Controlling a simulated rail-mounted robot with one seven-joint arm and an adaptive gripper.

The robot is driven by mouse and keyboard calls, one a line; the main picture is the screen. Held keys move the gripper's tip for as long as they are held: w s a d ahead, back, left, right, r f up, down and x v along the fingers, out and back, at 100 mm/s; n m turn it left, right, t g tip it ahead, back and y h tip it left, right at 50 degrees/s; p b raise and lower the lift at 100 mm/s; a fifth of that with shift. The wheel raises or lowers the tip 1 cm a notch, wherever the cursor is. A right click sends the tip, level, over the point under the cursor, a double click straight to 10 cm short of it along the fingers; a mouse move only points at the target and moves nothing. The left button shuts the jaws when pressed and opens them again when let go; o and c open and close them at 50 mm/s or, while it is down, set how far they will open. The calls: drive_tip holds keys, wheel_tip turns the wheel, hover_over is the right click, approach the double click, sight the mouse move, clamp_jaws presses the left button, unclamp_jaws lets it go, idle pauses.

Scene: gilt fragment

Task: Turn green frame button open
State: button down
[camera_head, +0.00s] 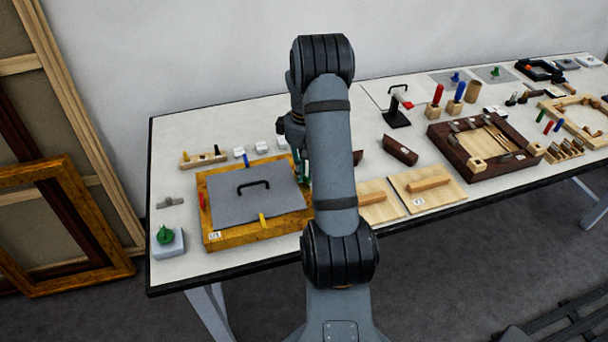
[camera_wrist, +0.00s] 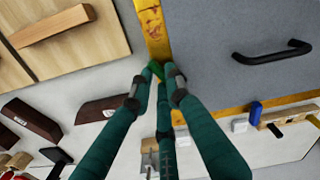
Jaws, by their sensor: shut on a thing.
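The gilt frame (camera_head: 285,222) lies flat on the table with a grey panel (camera_head: 235,206) inside it. A black handle (camera_head: 253,186) stands on the panel. A red button (camera_head: 201,200), a yellow button (camera_head: 262,219) and a blue button (camera_head: 246,160) sit around the frame. In the wrist view the green button (camera_wrist: 154,68) is at the frame's edge, partly hidden by my fingers. In the head view my arm covers most of that side of the frame.
Two wooden panels with bar handles (camera_head: 430,184) lie right of my arm. A dark wedge block (camera_head: 400,150) lies behind them. A wooden rack (camera_head: 203,157) and small white blocks stand behind the frame. A green knob on a white block (camera_head: 166,240) stands at the left.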

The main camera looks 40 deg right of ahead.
drive_tip(key=m+b, duration=0.2)
drive_tip(key=m, duration=0.3)
drive_tip(key=shift+s+m, duration=0.1)
drive_tip(key=shift+m, duration=0.3)
idle(0.4)
drive_tip(key=c, duration=1.7)
unclamp_jaws()
drive_tip(key=shift+o, duration=0.2)
wheel_tip(320, 180, up, 12)
